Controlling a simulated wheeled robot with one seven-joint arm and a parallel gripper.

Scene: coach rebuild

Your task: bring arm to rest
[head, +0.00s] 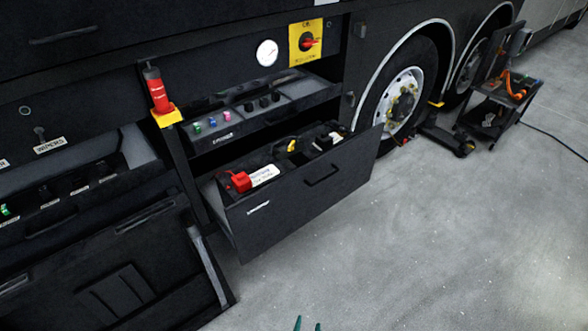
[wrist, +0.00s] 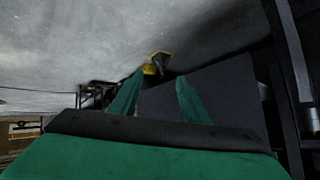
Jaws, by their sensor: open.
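My gripper (head: 307,324) shows only as two green fingertips at the bottom edge of the head view, above the grey floor. In the wrist view my gripper (wrist: 158,95) has its two green fingers apart, with nothing held between them. A dark panel (wrist: 215,95) and a small yellow thing (wrist: 158,62) lie beyond the fingers. The rest of my arm is out of the head view.
An open drawer (head: 315,195) with a red connector (head: 239,181) juts from the coach side. A lowered black flap (head: 120,280) is at left. A wheel (head: 402,100) and a cart (head: 495,105) stand at the back right. The floor (head: 460,240) at right is clear.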

